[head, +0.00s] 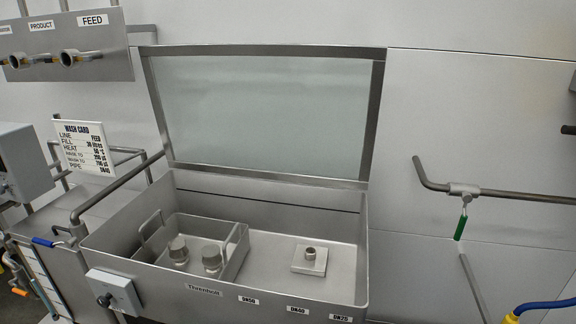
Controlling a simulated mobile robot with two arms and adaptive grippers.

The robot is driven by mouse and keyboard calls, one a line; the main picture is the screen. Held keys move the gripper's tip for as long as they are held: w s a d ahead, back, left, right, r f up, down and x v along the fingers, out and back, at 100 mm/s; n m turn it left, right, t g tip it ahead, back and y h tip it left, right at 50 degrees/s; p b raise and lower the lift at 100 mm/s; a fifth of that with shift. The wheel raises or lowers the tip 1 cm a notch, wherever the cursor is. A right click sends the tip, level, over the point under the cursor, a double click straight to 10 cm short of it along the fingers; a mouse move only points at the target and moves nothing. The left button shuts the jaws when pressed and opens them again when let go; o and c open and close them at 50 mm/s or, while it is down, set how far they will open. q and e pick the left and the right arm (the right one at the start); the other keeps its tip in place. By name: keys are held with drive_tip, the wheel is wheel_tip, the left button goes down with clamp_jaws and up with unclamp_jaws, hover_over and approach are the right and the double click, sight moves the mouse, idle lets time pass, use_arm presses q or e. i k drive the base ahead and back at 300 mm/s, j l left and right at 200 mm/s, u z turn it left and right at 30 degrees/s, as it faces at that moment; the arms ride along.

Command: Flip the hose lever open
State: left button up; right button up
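A valve with a green-handled lever (460,227) is on the horizontal metal pipe (520,195) at the right. The green lever hangs down below the pipe. A blue hose (545,305) with a yellow end part (512,318) shows at the lower right corner, cut off by the picture edge. A second lever, with a blue handle (46,242), is at the left beside the tank. I cannot tell from this view which lever belongs to the hose. Neither of my grippers is in view.
An open steel tank (222,288) with its glazed lid (265,115) raised fills the middle. It holds a handled tray (240,250) with two fittings and a square block (309,262). A control box (115,291) is on its front. A wash card (84,146) stands left.

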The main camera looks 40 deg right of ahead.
sight(467, 197)
drive_tip(key=z, duration=2.4)
